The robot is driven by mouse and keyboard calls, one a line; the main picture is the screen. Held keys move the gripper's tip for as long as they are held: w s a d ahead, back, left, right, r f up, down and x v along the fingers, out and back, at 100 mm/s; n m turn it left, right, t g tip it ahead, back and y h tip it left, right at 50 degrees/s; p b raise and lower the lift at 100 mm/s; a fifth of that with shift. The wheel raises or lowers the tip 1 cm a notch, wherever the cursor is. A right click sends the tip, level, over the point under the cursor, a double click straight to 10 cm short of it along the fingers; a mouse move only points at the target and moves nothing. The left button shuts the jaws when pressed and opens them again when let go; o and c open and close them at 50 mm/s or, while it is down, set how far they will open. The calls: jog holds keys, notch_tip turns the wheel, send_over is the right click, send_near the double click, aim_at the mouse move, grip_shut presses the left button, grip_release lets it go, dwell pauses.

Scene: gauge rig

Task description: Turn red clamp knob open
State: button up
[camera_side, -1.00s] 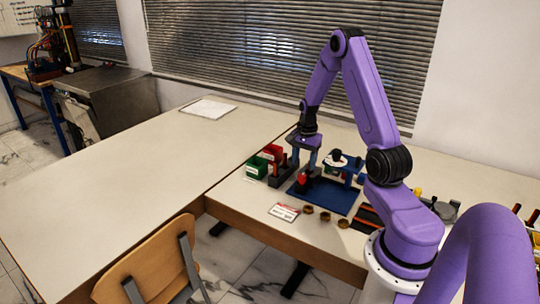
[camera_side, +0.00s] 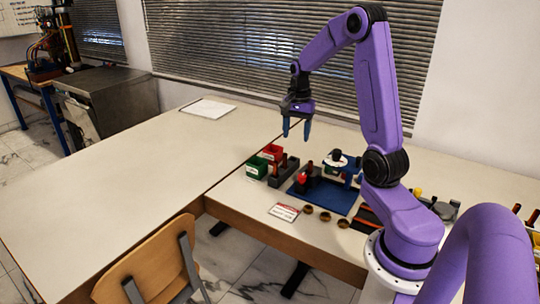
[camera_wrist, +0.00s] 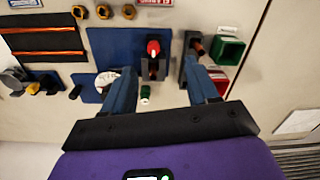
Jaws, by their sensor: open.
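The red clamp knob (camera_side: 302,177) sits on a dark fixture on the blue base plate (camera_side: 339,204). In the wrist view the red knob (camera_wrist: 153,47) shows at the top of its black block, ahead of and between my finger tips. My gripper (camera_side: 297,134) is open and empty, with its blue fingers pointing down. It hangs in the air well above the table and the knob, touching nothing. Both fingers of my gripper (camera_wrist: 163,72) show spread apart in the wrist view.
Green bin (camera_side: 257,167) and red bin (camera_side: 271,153) stand left of the plate. A white round gauge part (camera_side: 338,160) is on the blue rig at right. Several brass rings (camera_side: 325,216) and a label card (camera_side: 284,212) lie in front. The left table is mostly clear.

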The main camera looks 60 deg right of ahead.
jog(key=s+a+r+n, duration=0.2)
jog(key=a+n, duration=0.9)
jog(key=a, duration=0.9)
jog(key=shift+s+r, duration=0.2)
jog(key=shift+s, duration=0.35)
